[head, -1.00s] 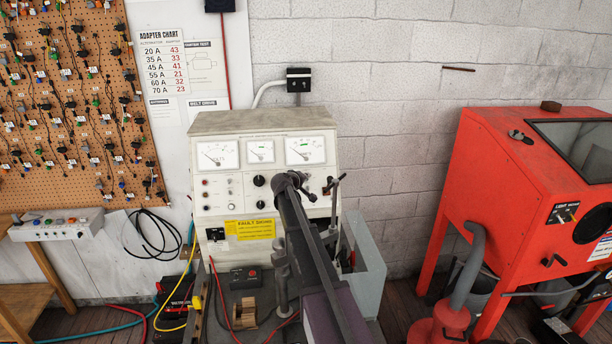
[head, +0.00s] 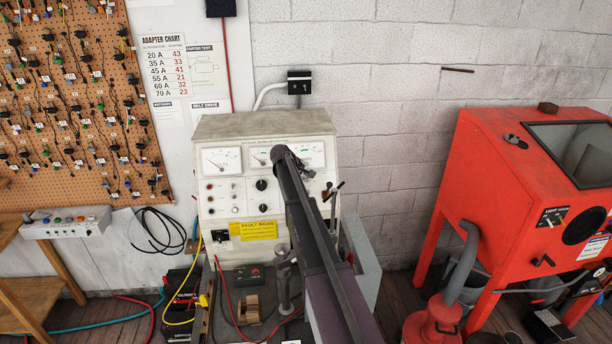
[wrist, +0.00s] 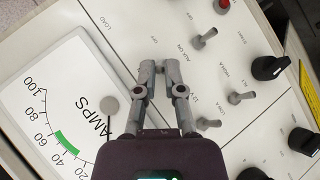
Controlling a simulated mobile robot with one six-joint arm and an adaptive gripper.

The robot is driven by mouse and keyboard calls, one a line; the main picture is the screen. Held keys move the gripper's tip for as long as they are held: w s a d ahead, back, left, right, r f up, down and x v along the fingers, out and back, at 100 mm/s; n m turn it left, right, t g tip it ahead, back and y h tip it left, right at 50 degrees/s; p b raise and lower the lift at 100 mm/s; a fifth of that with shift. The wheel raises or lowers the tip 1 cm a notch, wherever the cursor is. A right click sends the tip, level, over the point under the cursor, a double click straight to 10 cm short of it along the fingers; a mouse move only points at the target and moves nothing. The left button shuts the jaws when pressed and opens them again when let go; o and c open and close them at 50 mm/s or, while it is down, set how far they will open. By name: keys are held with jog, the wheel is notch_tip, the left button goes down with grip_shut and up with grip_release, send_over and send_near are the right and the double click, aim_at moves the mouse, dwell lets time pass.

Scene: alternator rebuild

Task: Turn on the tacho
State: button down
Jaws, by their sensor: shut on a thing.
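The test bench (head: 225,130) has a cream front panel with gauges, knobs and switches. My gripper (wrist: 160,66) is shut at the panel, its fingertips close together on what looks like a small toggle switch. That switch is mostly hidden between the tips, and I cannot read a tacho label on it. Other toggle switches stand to the right, one above (wrist: 205,39) and one below (wrist: 240,98). In the head view my arm hides the gripper's tips and the middle of the panel.
Black knobs (wrist: 270,68) and a red button sit right of the gripper in the wrist view. A lever (head: 333,190) stands at the bench's right. A red blast cabinet (head: 480,170) is further right, a pegboard (head: 75,100) of adapters at the left.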

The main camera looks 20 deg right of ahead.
dwell(0.3)
jog(key=c, duration=1)
grip_release()
jog(key=shift+w, duration=0.1)
jog(key=shift+f, duration=0.1)
